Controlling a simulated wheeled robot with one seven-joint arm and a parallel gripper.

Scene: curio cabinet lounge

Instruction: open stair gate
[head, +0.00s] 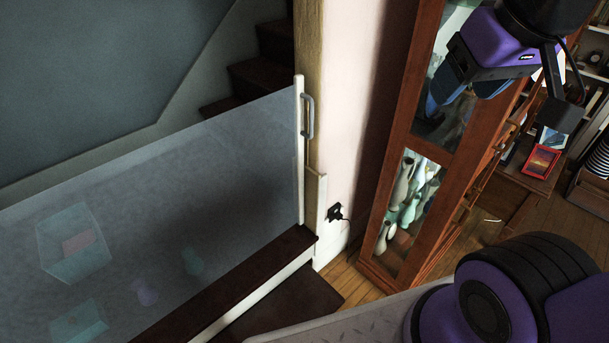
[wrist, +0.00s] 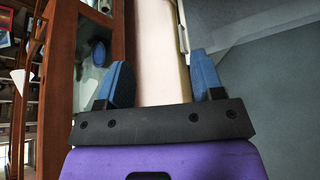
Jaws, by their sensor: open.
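The stair gate (head: 160,190) is a see-through grey mesh panel stretched across the stair opening in the head view. Its pale upright end bar (head: 300,150) stands against the wooden post, and a grey handle (head: 309,116) is on that bar. The gate looks closed. My gripper (head: 443,88) is in front of the glass cabinet, well right of the handle and apart from it. Its blue fingers are spread and empty, as the wrist view (wrist: 163,82) also shows. In the wrist view, part of the gate mesh (wrist: 235,22) shows at the upper right, beyond the fingers.
A tall wooden glass cabinet (head: 398,205) with several vases stands right of the pale wall (head: 345,120). Dark stairs (head: 255,80) rise behind the gate. A black plug (head: 335,212) sits low on the wall. A dark step (head: 285,300) is in front of the gate.

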